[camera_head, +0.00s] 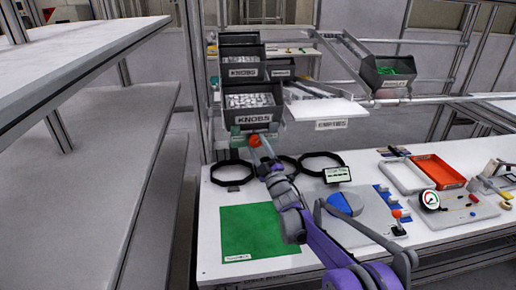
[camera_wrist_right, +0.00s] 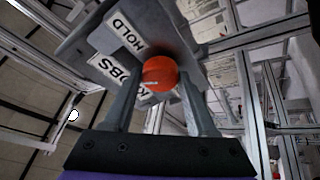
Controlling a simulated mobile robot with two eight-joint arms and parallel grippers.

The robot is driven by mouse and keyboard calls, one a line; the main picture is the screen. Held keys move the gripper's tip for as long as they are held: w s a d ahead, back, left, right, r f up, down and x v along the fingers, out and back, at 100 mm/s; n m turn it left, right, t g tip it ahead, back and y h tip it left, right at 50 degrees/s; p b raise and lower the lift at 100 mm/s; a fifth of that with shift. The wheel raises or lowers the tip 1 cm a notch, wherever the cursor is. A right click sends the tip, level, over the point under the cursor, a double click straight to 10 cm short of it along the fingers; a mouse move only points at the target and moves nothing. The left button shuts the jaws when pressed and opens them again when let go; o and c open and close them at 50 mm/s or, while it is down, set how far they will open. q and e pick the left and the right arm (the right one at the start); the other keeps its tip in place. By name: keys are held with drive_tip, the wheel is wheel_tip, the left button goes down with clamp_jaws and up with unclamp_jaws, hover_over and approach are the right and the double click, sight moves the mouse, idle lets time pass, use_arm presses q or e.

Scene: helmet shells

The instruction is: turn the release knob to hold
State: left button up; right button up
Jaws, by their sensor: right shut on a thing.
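The release knob is an orange-red ball (camera_head: 254,140) at the front of the lower bin labelled KNOBS (camera_head: 255,119). My right gripper (camera_head: 263,146) reaches up to it from the bench side and is shut on it. In the right wrist view, the knob (camera_wrist_right: 159,73) sits between the two grey fingers of the right gripper (camera_wrist_right: 160,82). A white label reading HOLD (camera_wrist_right: 127,32) is on the grey part beside the knob, with a partly hidden KNOBS label (camera_wrist_right: 112,72) below it. My left gripper is not in view.
A white EMPTIES shelf (camera_head: 325,110) stands right of the bins. Grey shelving (camera_head: 90,170) fills the left.

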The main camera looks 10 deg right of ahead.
drive_tip(key=shift+a+f+m+t+h+b, duration=0.1)
drive_tip(key=shift+m+t+h+b, duration=0.35)
drive_tip(key=shift+m, duration=1.55)
drive_tip(key=shift+m+h, duration=0.3)
drive_tip(key=shift+h, duration=0.05)
drive_tip(key=o, duration=1.3)
drive_tip(key=shift+o, duration=0.2)
drive_tip(key=v, duration=1)
drive_tip(key=shift+s+f+b, duration=0.25)
drive_tip(key=shift+f+b, duration=0.05)
drive_tip(key=shift+b, duration=0.05)
